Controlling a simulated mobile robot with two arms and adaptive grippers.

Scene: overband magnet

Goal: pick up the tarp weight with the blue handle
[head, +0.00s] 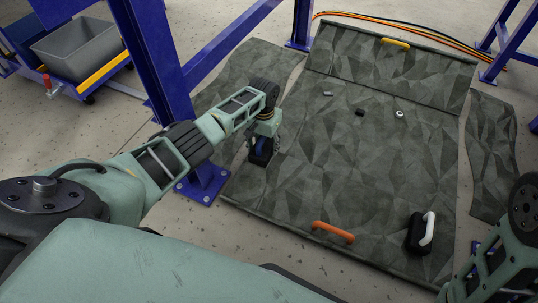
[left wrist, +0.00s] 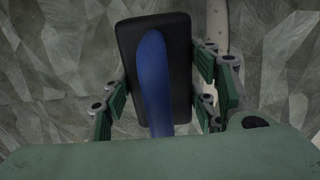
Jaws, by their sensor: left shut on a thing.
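The tarp weight with the blue handle is a black block (left wrist: 125,62) with a blue bar handle (left wrist: 160,85), seen close up in the left wrist view. My left gripper (left wrist: 163,105) has its green-padded fingers on both sides of it and is shut on it. In the head view my left gripper (head: 262,140) points down at the left edge of the tarp, and the weight (head: 259,157) shows dark below it, mostly hidden. I cannot tell whether it touches the tarp. My right arm is at the lower right; its gripper is not visible.
The grey patterned tarp (head: 350,165) covers the floor. On it lie a white-handled weight (head: 420,233), an orange handle (head: 333,232), a yellow handle (head: 395,43) and several small parts. A blue post (head: 160,65) stands beside my left arm. A cart with a grey bin (head: 80,48) is at upper left.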

